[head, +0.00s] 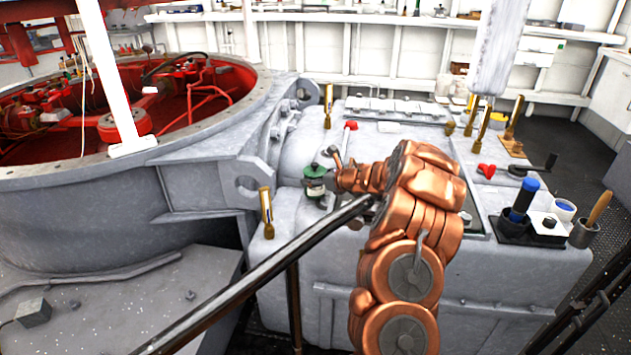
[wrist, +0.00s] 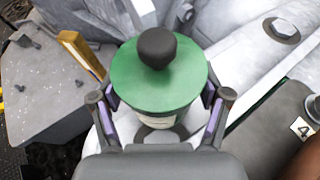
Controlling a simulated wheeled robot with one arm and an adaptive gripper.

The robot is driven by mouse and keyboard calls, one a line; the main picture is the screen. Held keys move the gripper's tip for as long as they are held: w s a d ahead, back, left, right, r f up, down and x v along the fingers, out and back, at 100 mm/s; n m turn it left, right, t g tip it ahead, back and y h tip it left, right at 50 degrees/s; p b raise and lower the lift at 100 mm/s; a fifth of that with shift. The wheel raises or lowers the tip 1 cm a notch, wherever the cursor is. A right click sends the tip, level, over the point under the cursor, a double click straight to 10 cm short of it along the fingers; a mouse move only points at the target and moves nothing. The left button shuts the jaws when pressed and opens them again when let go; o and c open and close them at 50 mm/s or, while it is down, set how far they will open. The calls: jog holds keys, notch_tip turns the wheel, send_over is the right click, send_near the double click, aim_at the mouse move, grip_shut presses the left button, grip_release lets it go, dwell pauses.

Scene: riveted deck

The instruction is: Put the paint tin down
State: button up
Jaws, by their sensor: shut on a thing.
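The paint tin (wrist: 180,88) has a green lid with a black knob and a pale label on its side. In the wrist view it is upright between the two fingers of my gripper (wrist: 161,108), which is shut on it from both sides. In the head view the tin (head: 314,184) is small and green, at the left end of my copper-coloured arm. It is over the front left part of the grey machine block's top (head: 300,150). I cannot tell whether its base touches the surface. My gripper (head: 324,178) is partly hidden there.
Brass posts (head: 267,212) stand around the block's edge. A red-handled item (head: 351,126) lies behind the tin. At the right are a blue-handled tool (head: 523,199), a white cup with blue inside (head: 564,208) and a grey pot (head: 583,233). A large round housing (head: 120,190) rises at left.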

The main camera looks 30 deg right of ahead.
jog(key=shift+f, duration=0.4)
jog(key=shift+f, duration=0.2)
jog(key=o, duration=1.7)
jog(key=shift+o, duration=0.2)
jog(key=shift+r, duration=0.2)
jog(key=v, duration=1.2)
jog(key=shift+f, duration=0.1)
